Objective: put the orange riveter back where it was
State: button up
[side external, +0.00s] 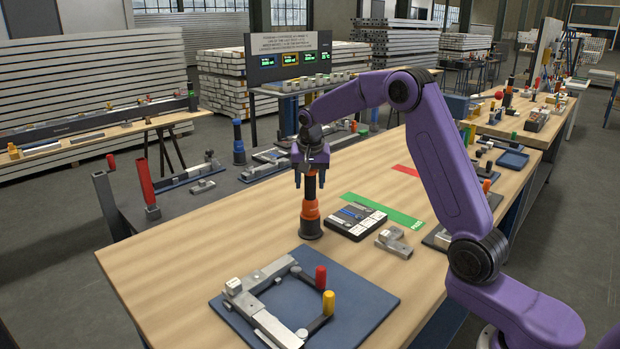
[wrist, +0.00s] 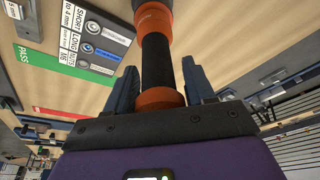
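The orange riveter (side external: 311,217) stands upright on the wooden table, behind the blue mat, with an orange body on a dark foot and a black upper grip. My gripper (side external: 310,184) is over its top, pointing down, with one blue finger on each side of the grip. In the wrist view the riveter (wrist: 156,58) runs between the two fingers of my gripper (wrist: 159,68). A gap shows beside the right finger, so the gripper looks open around the riveter. Contact on the left side is hard to tell.
A dark tray (side external: 356,232) with labelled slots stands just right of the riveter. A green PASS strip (side external: 383,210) lies behind. A clamped frame (side external: 268,296) with red and yellow handles sits on the blue mat (side external: 350,308) in front.

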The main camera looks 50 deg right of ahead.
jog(key=shift+o, duration=0.9)
jog(key=shift+r, duration=0.2)
jog(key=v, duration=1.2)
jog(key=shift+r, duration=0.25)
jog(key=s+a+f+n+y, duration=0.1)
jog(key=s+a+f+n, duration=0.1)
jog(key=s+a+n, duration=0.45)
jog(key=s+a+f+n+y, duration=0.1)
jog(key=s+a+f+n, duration=0.25)
jog(key=s+a, duration=0.5)
jog(key=s+f+n, duration=0.2)
jog(key=s+n, duration=0.2)
jog(key=s, duration=0.4)
jog(key=s+d+f+n+g, duration=0.1)
jog(key=s+n, duration=0.3)
jog(key=s, duration=0.5)
jog(key=s+d+f+n+g, duration=0.1)
jog(key=s+f+n, duration=0.2)
jog(key=s, duration=0.5)
jog(key=shift+s+f+n+y, duration=0.35)
jog(key=shift+f+n+y, duration=0.05)
jog(key=shift+f, duration=0.05)
